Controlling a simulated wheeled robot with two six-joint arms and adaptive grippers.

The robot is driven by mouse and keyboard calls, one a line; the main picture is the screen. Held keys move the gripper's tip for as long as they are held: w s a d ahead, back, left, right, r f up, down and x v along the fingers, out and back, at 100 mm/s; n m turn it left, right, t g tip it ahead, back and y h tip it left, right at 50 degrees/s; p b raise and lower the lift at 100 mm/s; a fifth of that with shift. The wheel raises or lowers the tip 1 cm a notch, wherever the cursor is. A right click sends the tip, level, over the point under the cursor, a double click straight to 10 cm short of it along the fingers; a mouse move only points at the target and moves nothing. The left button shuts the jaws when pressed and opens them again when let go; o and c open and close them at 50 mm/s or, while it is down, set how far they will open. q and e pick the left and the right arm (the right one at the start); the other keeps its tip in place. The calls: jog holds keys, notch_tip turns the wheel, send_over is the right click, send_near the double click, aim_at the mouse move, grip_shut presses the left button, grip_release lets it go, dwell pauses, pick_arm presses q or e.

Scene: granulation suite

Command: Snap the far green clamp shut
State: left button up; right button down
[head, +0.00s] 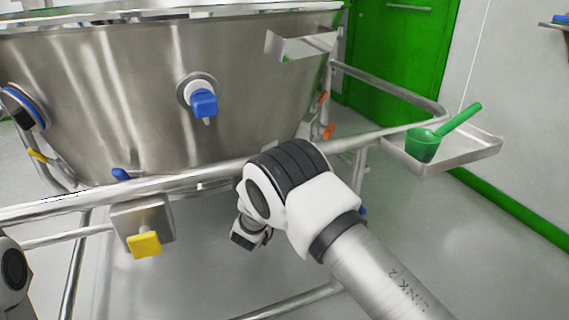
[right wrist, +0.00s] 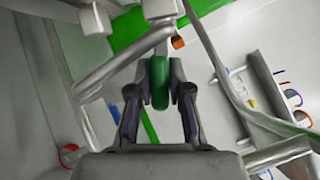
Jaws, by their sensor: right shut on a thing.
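The green clamp (right wrist: 160,84) shows in the right wrist view as a rounded green piece, upright in that picture. My right gripper (right wrist: 160,95) is shut on it, one finger on each side. Just beyond the green piece is a pale metal part. I cannot tell whether the clamp is snapped shut. In the head view my right arm reaches under the steel vessel's rail, and its bent wrist hides the fingers and the green clamp. Only a piece of my left arm shows at the left edge; its gripper is out of view.
The large steel vessel (head: 120,95) has a blue valve (head: 204,102). A tubular rail (head: 380,133) runs around it. A yellow knob (head: 145,244) sits on a steel box below. A tray (head: 455,159) at right holds a green scoop (head: 423,146). Floor at lower right is clear.

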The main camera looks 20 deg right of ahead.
jog(key=shift+s+d+r+n+y+p, duration=0.15)
jog(key=shift+r+n+y+p, duration=0.15)
jog(key=shift+r+n+p, duration=0.35)
jog(key=shift+f, duration=0.3)
pick_arm(q)
notch_tip(320, 180, up, 2)
jog(key=shift+r, duration=0.25)
pick_arm(e)
jog(key=c, duration=1.1)
grip_release()
pick_arm(q)
jog(key=shift+f, duration=0.1)
